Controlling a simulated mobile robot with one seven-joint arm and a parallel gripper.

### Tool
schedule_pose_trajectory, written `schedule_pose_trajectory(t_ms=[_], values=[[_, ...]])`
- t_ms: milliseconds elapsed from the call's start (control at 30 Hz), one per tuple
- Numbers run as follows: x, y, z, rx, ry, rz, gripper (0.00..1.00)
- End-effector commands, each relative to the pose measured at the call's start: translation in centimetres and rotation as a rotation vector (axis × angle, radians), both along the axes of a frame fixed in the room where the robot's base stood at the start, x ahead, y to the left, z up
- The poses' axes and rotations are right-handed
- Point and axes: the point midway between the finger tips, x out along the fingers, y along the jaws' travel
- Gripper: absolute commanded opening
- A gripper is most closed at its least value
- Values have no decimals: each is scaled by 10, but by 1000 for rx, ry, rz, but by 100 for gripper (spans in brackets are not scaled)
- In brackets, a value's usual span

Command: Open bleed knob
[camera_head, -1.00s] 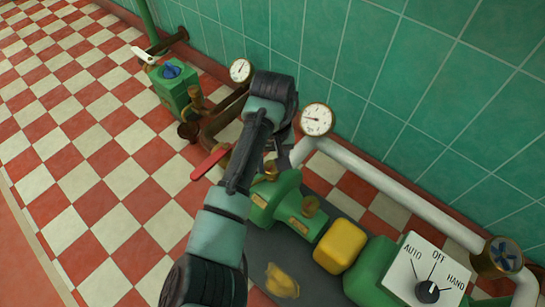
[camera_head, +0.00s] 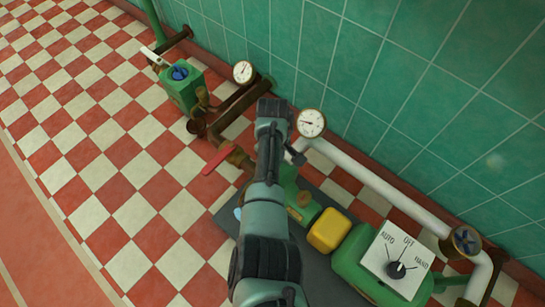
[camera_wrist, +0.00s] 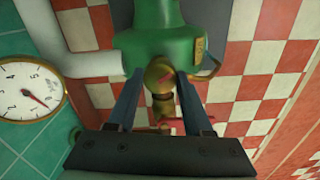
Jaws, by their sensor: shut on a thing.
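A small brass knob (camera_wrist: 160,78) with a red mark on its face sits on the green pump casing (camera_wrist: 165,45) in the wrist view. My gripper (camera_wrist: 160,74) is shut on this knob, with one dark finger on each side of it. In the head view my arm covers most of the pump's near end, and the gripped knob is hidden there.
A pressure gauge (camera_head: 311,123) and white pipe (camera_head: 375,180) stand close behind my gripper. A red lever (camera_head: 216,160) lies to the left. A yellow block (camera_head: 329,230) and a selector box (camera_head: 397,260) are to the right. Checkered floor at left is open.

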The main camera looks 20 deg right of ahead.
Motion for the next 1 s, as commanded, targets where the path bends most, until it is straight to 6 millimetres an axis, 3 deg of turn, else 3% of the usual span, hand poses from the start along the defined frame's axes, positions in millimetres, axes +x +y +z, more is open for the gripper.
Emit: schedule_pose_trajectory(t_ms=[600,1000], values=[[1,1,1,2,-2,584,0],[1,1,1,4,-3,862,0]])
